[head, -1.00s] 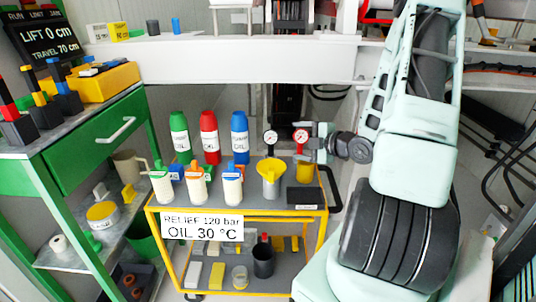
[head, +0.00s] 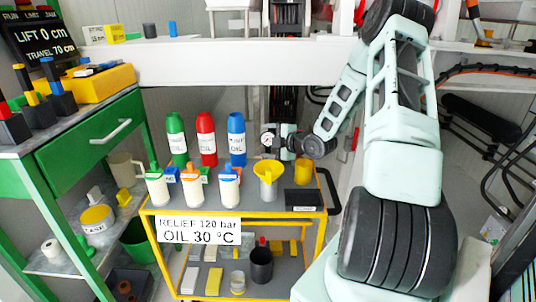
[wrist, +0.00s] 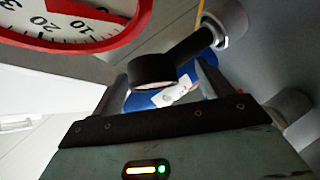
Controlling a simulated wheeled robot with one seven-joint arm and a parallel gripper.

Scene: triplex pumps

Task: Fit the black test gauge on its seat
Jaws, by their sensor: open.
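In the wrist view my gripper (wrist: 163,78) is open, with a short black cylindrical part (wrist: 153,72) between or just beyond the fingers. This looks like the black gauge seen side-on, with a dark stem running up right to a metal collar. I see no clear grip on it. The empty seat cannot be made out.
A red-rimmed gauge (wrist: 75,20) is very close at upper left in the wrist view. The blue bottle (head: 237,140) stands beyond my fingertips, beside red (head: 206,140) and green bottles. A yellow funnel (head: 268,170) and yellow cup (head: 303,172) stand on the cart below.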

